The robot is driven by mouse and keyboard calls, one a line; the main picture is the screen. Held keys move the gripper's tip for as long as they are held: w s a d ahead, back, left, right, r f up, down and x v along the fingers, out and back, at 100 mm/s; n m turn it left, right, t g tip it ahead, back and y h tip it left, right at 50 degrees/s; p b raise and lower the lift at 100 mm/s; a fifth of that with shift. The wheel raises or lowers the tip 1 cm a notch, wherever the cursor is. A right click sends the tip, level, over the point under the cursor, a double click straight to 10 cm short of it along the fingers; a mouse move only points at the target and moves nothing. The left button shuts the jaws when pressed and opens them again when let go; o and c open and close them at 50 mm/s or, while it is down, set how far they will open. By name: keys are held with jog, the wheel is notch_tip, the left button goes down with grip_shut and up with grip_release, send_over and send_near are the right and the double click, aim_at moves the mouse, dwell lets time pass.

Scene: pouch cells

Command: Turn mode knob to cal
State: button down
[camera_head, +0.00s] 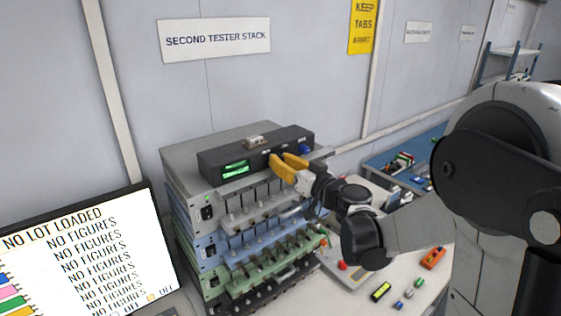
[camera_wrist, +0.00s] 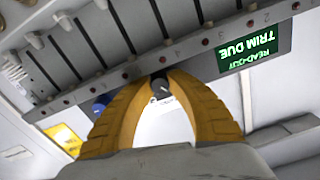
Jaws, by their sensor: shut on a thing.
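A black tester box (camera_head: 220,158) sits on top of the second tester stack, with a lit green read-out on its front (camera_head: 236,169). In the wrist view the read-out (camera_wrist: 252,50) appears upside down and says "TRIM DUE". My gripper (camera_head: 281,163), with yellow fingers, is at the front of the black box, to the right of the read-out. In the wrist view its fingertips (camera_wrist: 165,76) close around a small dark knob (camera_wrist: 160,87), which I take to be the mode knob. The knob's markings and pointer setting cannot be read; the fingers hide it in the head view.
A blue knob or button (camera_head: 305,149) is on the box's right end. Grey, blue and green tester units (camera_head: 215,245) with rows of clips stand below. A monitor (camera_head: 80,250) is at left. The bench (camera_head: 345,300) at right holds small coloured items.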

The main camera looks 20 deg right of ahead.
jog(key=c, duration=1.2)
grip_release()
jog(key=v, duration=1.2)
